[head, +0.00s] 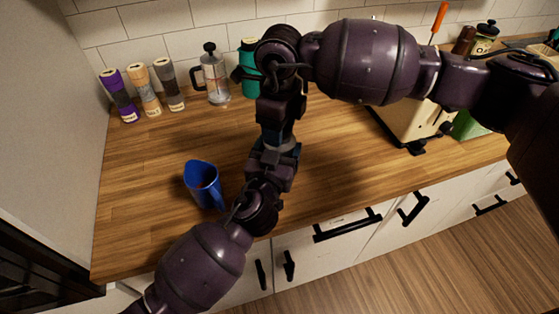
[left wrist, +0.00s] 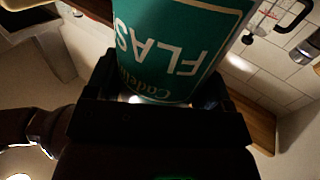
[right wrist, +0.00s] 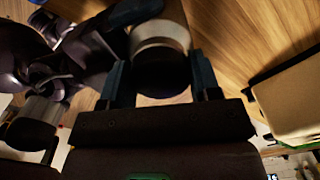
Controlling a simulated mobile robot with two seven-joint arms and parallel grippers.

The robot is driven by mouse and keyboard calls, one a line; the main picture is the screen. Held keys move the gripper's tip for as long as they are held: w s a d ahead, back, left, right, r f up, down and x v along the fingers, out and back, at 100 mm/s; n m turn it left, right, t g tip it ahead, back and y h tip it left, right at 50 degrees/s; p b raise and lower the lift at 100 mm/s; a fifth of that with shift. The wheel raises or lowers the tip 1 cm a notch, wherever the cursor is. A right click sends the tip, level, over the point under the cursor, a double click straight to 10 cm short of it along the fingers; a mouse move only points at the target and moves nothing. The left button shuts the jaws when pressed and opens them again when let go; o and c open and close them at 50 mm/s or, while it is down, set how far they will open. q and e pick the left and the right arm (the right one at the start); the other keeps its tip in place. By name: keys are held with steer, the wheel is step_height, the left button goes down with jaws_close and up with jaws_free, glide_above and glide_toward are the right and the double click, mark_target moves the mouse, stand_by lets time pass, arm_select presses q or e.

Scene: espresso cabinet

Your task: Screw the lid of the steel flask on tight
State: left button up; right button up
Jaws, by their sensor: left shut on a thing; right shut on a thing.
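The flask (left wrist: 180,45) fills the upper middle of the left wrist view, with a green body and upside-down white lettering. My left gripper (left wrist: 155,92) is shut on it. In the right wrist view a dark round piece, apparently the lid (right wrist: 160,78), with a pale metallic band (right wrist: 160,38) beyond it, sits between the fingers of my right gripper (right wrist: 163,90), which is shut on it. In the head view my right gripper (head: 276,138) points down to my left gripper (head: 280,156). The grippers and arms mostly hide the flask and lid there; I cannot tell how tightly the lid sits.
Grinders (head: 146,92), a French press (head: 214,78) and a teal object (head: 248,76) stand along the wall. A cream box (head: 402,122) stands right. The counter's left middle is clear.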

stand_by(0.4)
steer(key=o, duration=1)
steer(key=shift+r, duration=2.25)
